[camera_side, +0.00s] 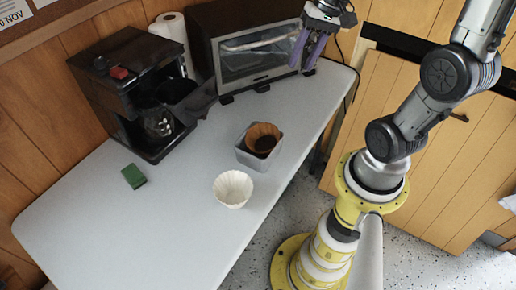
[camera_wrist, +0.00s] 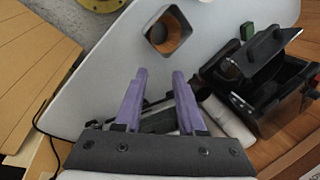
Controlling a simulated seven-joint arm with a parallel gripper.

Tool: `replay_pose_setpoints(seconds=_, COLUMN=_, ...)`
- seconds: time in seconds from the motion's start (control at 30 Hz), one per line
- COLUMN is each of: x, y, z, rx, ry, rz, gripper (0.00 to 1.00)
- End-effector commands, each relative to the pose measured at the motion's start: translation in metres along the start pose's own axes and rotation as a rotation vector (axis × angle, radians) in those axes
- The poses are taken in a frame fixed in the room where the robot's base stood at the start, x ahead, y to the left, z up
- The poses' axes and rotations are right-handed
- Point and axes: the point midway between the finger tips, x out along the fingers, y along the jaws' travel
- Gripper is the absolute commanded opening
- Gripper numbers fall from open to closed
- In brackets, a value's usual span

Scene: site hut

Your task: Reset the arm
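My gripper (camera_side: 301,67) hangs at the top of the side view, in front of the toaster oven's right end and above the back of the table. Its two purple fingers are apart with nothing between them. In the wrist view the open fingers (camera_wrist: 159,75) point up the picture toward the table top. My arm rises from its yellow base at the right and bends over at the top of the side view. Part of the arm is out of frame.
The white table (camera_side: 105,215) holds a black coffee maker (camera_side: 135,90), toaster oven (camera_side: 255,45), paper towel roll (camera_side: 172,32), green sponge (camera_side: 134,176), white paper filter (camera_side: 233,188) and grey bin (camera_side: 257,160) with a brown filter (camera_side: 263,133) inside. The table's front left is clear.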

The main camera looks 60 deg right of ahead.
Motion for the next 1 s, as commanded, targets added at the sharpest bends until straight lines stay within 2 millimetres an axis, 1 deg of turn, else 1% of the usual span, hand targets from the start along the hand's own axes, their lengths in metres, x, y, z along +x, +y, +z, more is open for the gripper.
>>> replay_pose_setpoints(seconds=0.27, x=-0.003, y=0.0, z=0.0, rx=-0.002, ry=0.001, rz=0.0, gripper=0.39)
replay_pose_setpoints(seconds=0.33, x=-0.002, y=-0.004, z=0.002, rx=-0.019, ry=0.0, rz=-0.001, gripper=0.39)
replay_pose_setpoints(seconds=0.4, x=-0.006, y=-0.015, z=0.008, rx=-0.065, ry=0.012, rz=-0.008, gripper=0.39)
replay_pose_setpoints(seconds=0.47, x=-0.012, y=-0.028, z=0.021, rx=-0.133, ry=0.03, rz=-0.015, gripper=0.39)
replay_pose_setpoints(seconds=0.53, x=-0.019, y=-0.04, z=0.043, rx=-0.242, ry=0.059, rz=-0.016, gripper=0.39)
replay_pose_setpoints(seconds=0.63, x=-0.029, y=-0.047, z=0.078, rx=-0.426, ry=0.118, rz=-0.008, gripper=0.39)
replay_pose_setpoints(seconds=0.7, x=-0.034, y=-0.045, z=0.1, rx=-0.551, ry=0.166, rz=-0.001, gripper=0.39)
replay_pose_setpoints(seconds=0.8, x=-0.037, y=-0.036, z=0.12, rx=-0.702, ry=0.232, rz=0.013, gripper=0.39)
replay_pose_setpoints(seconds=0.9, x=-0.037, y=-0.025, z=0.13, rx=-0.805, ry=0.289, rz=0.031, gripper=0.39)
replay_pose_setpoints(seconds=1.0, x=-0.035, y=-0.013, z=0.129, rx=-0.855, ry=0.327, rz=0.065, gripper=0.39)
